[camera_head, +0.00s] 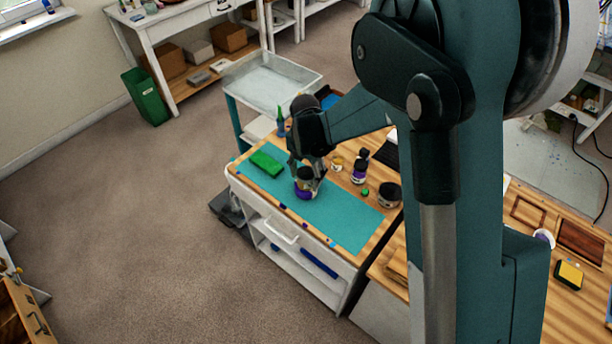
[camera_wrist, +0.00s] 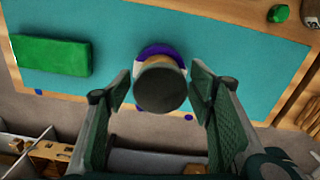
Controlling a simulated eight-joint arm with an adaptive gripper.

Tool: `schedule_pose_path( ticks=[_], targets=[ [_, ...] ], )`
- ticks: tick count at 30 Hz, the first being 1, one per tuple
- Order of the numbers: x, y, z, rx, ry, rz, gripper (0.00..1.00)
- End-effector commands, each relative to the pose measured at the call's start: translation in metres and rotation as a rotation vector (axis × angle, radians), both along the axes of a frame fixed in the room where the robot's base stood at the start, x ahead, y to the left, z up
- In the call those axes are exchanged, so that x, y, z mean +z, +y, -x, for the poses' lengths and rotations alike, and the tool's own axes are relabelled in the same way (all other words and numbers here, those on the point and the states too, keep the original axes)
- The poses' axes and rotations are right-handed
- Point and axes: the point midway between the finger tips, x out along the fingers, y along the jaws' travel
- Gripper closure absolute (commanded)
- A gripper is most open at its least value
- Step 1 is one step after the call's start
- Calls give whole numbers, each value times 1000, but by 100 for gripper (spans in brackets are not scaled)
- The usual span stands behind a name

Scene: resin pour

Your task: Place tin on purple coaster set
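The tin (camera_wrist: 160,88) has a round dark grey top and shows between my fingers in the wrist view. A brownish-yellow strip of its side shows at its upper edge. In the head view the tin (camera_head: 306,174) is partly covered by my fingers. The purple coaster set (camera_wrist: 151,50) shows around and behind the tin, on the teal mat. In the head view its purple edge (camera_head: 302,194) is below the tin, which appears to sit on it. My gripper (camera_wrist: 160,92) is around the tin, one finger on each side, with narrow gaps. Any contact underneath is hidden.
A green block (camera_wrist: 52,56) lies to the left on the teal mat (camera_head: 340,212). A small purple-labelled jar (camera_head: 360,172), a green cap (camera_head: 365,192) and a dark-lidded jar (camera_head: 389,194) stand to the right. The mat's front right part is clear.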

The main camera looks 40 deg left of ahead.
Motion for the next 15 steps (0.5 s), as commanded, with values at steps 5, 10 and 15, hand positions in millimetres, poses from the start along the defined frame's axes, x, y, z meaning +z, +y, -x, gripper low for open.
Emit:
schedule_pose_path(
  ticks=[5, 10, 15],
  targets=[
    [0, 0, 0, 0, 0, 0, 47],
    [1, 0, 0, 0, 0, 0, 47],
    [4, 0, 0, 0, 0, 0, 47]
  ],
)
